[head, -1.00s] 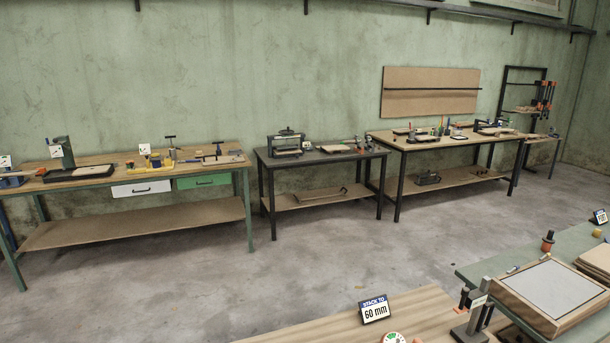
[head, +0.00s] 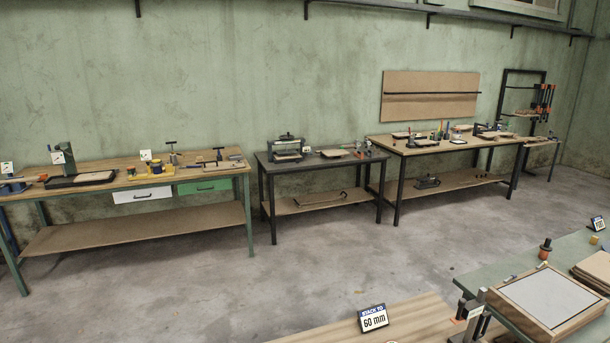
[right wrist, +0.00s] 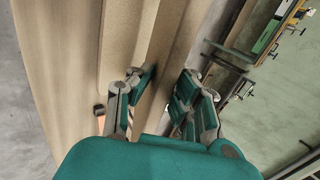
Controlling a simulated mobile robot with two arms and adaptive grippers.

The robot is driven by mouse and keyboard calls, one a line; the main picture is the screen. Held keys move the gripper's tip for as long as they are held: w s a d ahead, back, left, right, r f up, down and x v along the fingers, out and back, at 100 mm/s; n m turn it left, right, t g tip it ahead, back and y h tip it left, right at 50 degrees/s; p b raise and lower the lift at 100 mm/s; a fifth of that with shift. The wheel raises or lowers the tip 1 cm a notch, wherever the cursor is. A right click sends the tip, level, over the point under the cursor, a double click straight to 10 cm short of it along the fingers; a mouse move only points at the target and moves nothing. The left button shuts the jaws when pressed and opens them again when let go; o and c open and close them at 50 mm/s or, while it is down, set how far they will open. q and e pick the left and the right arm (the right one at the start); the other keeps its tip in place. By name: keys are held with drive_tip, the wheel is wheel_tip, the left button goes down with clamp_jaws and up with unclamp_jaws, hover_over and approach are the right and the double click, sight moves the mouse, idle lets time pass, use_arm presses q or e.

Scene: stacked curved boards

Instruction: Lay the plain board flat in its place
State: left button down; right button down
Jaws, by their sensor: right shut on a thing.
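In the right wrist view, my right gripper (right wrist: 163,98) has its green-padded fingers shut on a tan board (right wrist: 180,45), presumably the plain board. The board runs upward in the picture from between the fingers. Its far end and the full grip are hidden. Another broad tan wooden surface (right wrist: 55,60) fills the left of that view. Neither gripper shows in the head view. A sign reading "STACK TO 60 mm" (head: 373,318) stands on the near wooden bench (head: 415,322). I cannot tell the board's place from these frames.
At the lower right, a shallow wooden box with a pale grey top (head: 548,298) and a stack of tan boards (head: 593,268) rest on a green bench (head: 500,268). Several tool-covered benches line the far wall. The concrete floor (head: 300,270) between is clear.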

drive_tip(key=shift+w+r+g+h, duration=0.2)
drive_tip(key=shift+r+g+h, duration=0.4)
drive_tip(key=shift+r+g, duration=1.15)
drive_tip(key=shift+s+r+g, duration=0.1)
drive_tip(key=shift+r+g, duration=0.35)
drive_tip(key=shift+r, duration=0.1)
